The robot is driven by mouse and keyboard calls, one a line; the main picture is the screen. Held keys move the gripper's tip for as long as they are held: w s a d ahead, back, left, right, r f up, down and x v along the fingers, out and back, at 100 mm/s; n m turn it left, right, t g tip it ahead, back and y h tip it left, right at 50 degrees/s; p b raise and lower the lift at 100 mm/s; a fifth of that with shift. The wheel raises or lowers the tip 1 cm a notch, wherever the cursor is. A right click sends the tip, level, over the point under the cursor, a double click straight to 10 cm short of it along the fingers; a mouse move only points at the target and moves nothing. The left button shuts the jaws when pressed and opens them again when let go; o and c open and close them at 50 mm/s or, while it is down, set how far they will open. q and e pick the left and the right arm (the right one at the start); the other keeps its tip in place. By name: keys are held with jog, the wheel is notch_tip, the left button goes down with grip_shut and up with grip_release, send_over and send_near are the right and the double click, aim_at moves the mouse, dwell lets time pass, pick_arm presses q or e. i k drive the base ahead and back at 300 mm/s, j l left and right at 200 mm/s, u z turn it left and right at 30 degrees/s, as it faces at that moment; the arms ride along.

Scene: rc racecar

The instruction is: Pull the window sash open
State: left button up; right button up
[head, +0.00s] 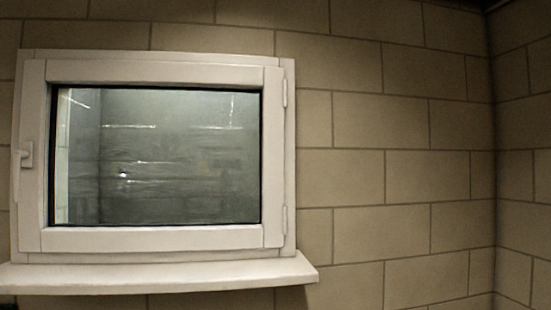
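A white window sash (150,239) with a dark glass pane (180,160) sits in a white outer frame (289,160) on the wall. The sash looks closed against the frame. A white handle (25,155) is on the sash's left side and its lever points down. Two hinges show on the right side, an upper one (285,94) and a lower one (285,219). Neither of my grippers is in the head view.
A white sill (160,274) juts out below the window. The wall is tan block (390,180), with a room corner at the right. The space in front of the sash looks clear. A small dark thing (8,300) at the bottom left edge is too cut off to identify.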

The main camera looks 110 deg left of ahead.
aim_at(39, 232)
jog(key=u, duration=4.4)
